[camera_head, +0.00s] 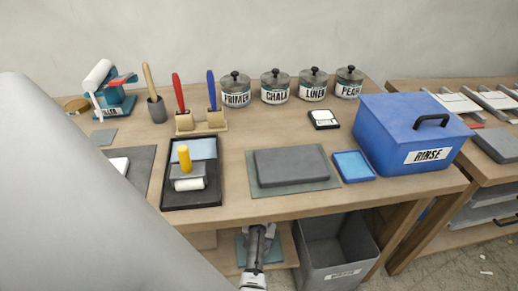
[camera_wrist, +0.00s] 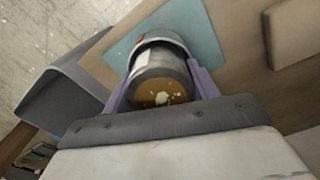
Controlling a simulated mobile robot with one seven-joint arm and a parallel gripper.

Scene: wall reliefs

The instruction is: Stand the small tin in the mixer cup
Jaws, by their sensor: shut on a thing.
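My gripper (camera_wrist: 160,64) has its two purple fingers on either side of a small grey, round tin (camera_wrist: 158,83) in the wrist view. The tin's near end is brown with a pale spot, and a lighter band and a red mark show farther along it. In the head view my gripper (camera_head: 262,238) is low, in front of the bench at the lower shelf; the tin cannot be made out clearly there. A teal device (camera_head: 116,103) with a white cylinder and a red lever stands at the bench's back left. I cannot tell a mixer cup for certain.
A grey bin (camera_head: 335,250) stands right of my gripper, below the bench top (camera_head: 235,150). A teal mat (camera_wrist: 205,45) lies on the shelf beyond the tin. A blue RINSE box (camera_head: 410,130), labelled jars (camera_head: 275,88) and a black tray (camera_head: 192,195) occupy the bench.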

